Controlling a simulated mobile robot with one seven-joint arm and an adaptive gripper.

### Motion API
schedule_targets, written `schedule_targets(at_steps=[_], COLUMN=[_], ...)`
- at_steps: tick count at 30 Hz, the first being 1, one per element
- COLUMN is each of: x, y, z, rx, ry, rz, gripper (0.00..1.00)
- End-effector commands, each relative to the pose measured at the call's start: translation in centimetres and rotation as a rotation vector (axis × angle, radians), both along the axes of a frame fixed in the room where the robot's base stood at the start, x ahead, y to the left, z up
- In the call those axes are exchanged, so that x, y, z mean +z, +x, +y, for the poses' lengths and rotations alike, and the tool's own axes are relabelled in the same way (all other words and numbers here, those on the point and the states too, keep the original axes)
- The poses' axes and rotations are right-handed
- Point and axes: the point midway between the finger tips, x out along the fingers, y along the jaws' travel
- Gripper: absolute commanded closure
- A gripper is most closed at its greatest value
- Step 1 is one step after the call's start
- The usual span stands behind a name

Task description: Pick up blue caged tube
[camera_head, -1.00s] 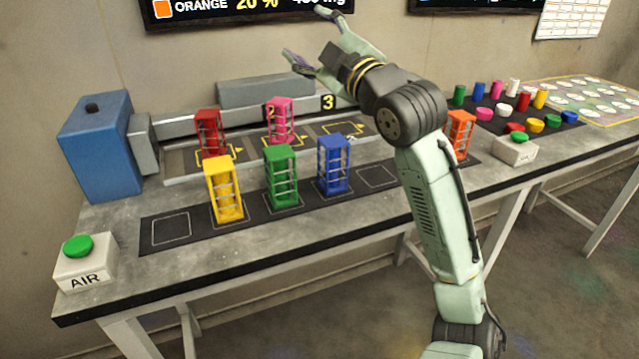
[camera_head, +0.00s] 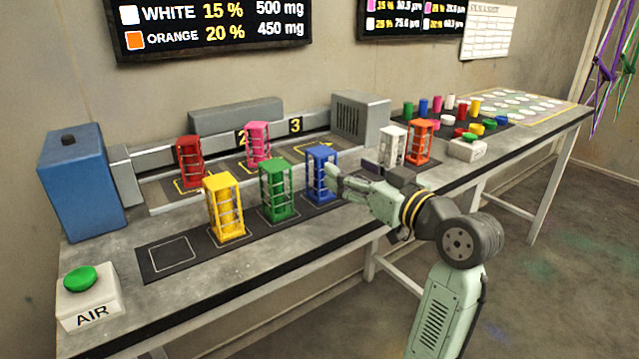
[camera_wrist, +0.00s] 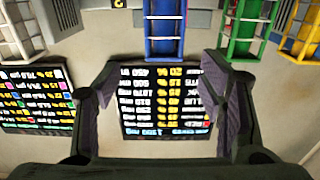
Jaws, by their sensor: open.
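The blue caged tube (camera_head: 321,172) stands upright in the front row on the dark mat, at the right of the green one. In the wrist view its blue cage (camera_wrist: 164,35) is at the top centre, in line with the gap between my fingers. My gripper (camera_head: 350,181) is just to the right and front of it in the head view, open and empty. The wrist view shows both fingers (camera_wrist: 162,80) spread, with the cage beyond their tips. My gripper covers part of the mat near the tube's right side.
A green caged tube (camera_head: 277,190) and a yellow one (camera_head: 225,208) stand to its left. Red (camera_head: 190,162) and pink (camera_head: 257,145) ones are behind. White (camera_head: 392,146) and orange (camera_head: 421,143) ones are to the right. The marked square (camera_head: 172,253) at far left is empty.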

Motion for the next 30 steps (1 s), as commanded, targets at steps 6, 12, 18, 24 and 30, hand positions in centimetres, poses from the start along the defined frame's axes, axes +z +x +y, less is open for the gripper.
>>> schedule_targets(at_steps=[6,12,18,24,30], x=[0.1,0.1,-0.1,-0.3,-0.3], y=[2.8,4.4,6.6,7.3,7.2], z=[2.2,3.6,5.5,6.0,6.0], rx=[0.003,0.002,0.001,-0.001,-0.001], ry=[-0.001,-0.002,-0.002,-0.003,-0.003], rz=[0.001,0.001,0.000,-0.002,-0.002], gripper=[0.37,0.37,0.37,0.37,0.41])
